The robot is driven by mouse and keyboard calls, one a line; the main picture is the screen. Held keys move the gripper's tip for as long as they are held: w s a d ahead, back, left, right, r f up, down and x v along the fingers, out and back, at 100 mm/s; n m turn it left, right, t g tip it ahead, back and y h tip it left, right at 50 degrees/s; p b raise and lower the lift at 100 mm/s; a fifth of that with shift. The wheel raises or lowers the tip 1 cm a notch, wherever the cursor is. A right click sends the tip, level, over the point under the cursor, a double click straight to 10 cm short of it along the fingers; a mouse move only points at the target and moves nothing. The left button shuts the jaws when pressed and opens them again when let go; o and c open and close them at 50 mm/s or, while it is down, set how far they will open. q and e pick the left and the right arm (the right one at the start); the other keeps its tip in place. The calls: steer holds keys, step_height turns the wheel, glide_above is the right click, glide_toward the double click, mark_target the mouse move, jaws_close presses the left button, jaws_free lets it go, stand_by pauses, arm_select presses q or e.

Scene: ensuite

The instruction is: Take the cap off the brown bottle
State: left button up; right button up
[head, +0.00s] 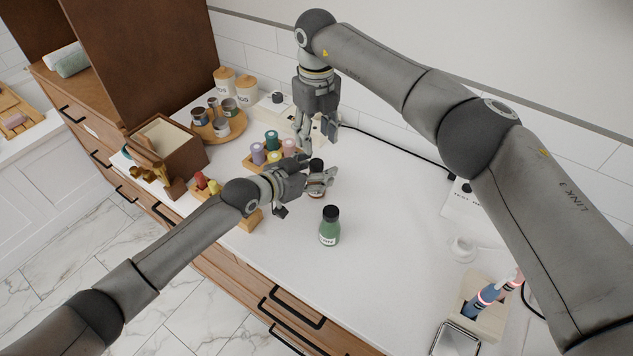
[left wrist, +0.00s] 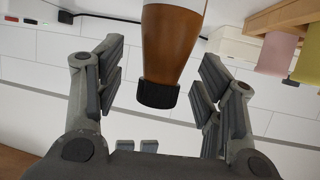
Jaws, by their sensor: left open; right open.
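The brown bottle (head: 317,191) with its black cap (head: 316,164) stands on the white counter, partly hidden by my left gripper (head: 322,178). In the left wrist view the brown bottle (left wrist: 173,42) appears upside down, its black cap (left wrist: 158,94) on it. My left gripper's fingers are open, one on each side of the bottle, with gaps showing between them and it. My right gripper (head: 317,143) is open and empty, pointing down just behind and above the bottle, near the cap.
A green bottle (head: 330,228) with a black cap stands in front of the brown bottle. A wooden rack of coloured bottles (head: 273,155) is to the left. A wooden holder (head: 483,310) with tubes is at the right front. The counter's middle right is clear.

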arm_select(q)
steer(key=shift+w+d+f, duration=0.1)
steer(key=shift+w, duration=0.1)
jaws_close()
steer(key=shift+c, duration=0.2)
jaws_free()
steer(key=shift+s, duration=0.1)
